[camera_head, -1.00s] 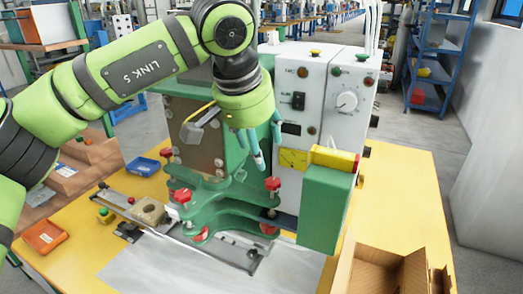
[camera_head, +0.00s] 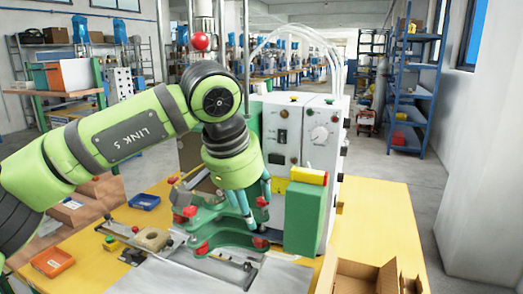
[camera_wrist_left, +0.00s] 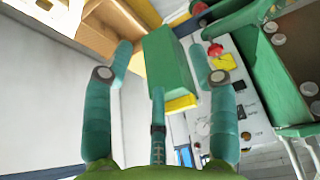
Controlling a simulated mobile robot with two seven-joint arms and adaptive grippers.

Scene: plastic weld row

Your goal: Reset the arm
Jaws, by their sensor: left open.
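My left arm comes in from the left in the head view, and its left gripper (camera_head: 248,208) hangs fingers-down in front of the welding machine (camera_head: 300,135). My right gripper is not in these views.
An open cardboard box (camera_head: 365,277) stands at the front right of the yellow table (camera_head: 385,215). An orange tray (camera_head: 53,262) and a blue tray (camera_head: 144,202) lie on the left. A fixture (camera_head: 150,240) with a tan block sits front left of the machine. Blue shelves (camera_head: 412,95) stand behind.

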